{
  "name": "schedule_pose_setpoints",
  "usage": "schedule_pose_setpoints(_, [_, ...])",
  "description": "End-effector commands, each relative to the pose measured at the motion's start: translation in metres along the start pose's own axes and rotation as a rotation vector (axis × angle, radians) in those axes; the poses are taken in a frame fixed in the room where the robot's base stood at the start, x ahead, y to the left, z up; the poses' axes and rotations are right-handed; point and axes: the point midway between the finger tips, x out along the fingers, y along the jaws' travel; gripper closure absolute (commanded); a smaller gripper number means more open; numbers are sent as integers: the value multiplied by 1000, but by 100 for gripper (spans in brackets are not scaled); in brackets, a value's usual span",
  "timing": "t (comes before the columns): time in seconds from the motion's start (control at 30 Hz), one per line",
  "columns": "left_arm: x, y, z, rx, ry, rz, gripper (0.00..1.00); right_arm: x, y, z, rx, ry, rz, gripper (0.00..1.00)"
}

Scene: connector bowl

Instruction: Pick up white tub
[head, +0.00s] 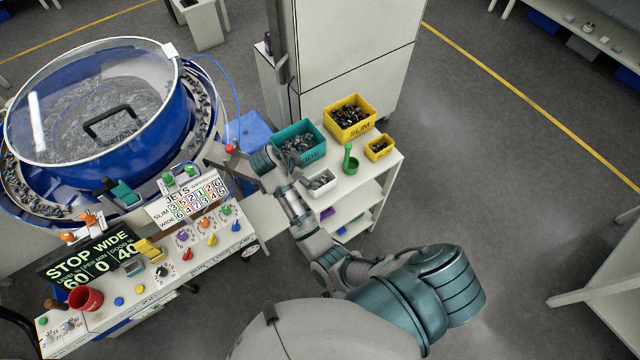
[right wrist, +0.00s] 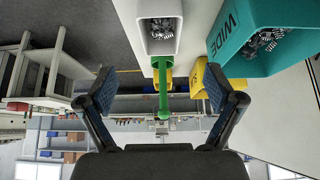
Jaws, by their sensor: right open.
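The white tub (head: 321,187) is a small open box with dark metal parts in it. It stands near the left front corner of the white cart top, in front of the teal bin. In the right wrist view, the white tub (right wrist: 178,42) shows at the top centre, ahead of the fingers and apart from them. My right gripper (head: 262,160) is to the left of the tub in the head view. In the right wrist view, my right gripper (right wrist: 160,88) has its two fingers spread wide with nothing between them. My left gripper is not in view.
The teal WIDE bin (head: 302,155), yellow SLIM bin (head: 368,128), small yellow bin (head: 381,155) and a green scoop or cup (head: 350,163) share the cart. A blue bowl feeder (head: 165,135) and control panel stand left. A tall white cabinet (head: 350,50) stands behind.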

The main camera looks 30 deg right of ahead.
Motion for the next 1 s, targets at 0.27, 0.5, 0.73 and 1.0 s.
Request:
schedule_pose_setpoints(0.27, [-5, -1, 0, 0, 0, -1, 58, 53, 0, -1, -2, 1, 1, 8])
schedule_pose_setpoints(0.5, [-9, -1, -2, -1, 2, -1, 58, 73, 0, 0, -4, 2, 2, 8])
schedule_pose_setpoints(0.73, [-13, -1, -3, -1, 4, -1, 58, 107, -1, 2, -4, 0, 0, 8])
schedule_pose_setpoints(1.0, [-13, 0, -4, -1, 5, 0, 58, 113, -1, 3, -3, -1, -1, 8])
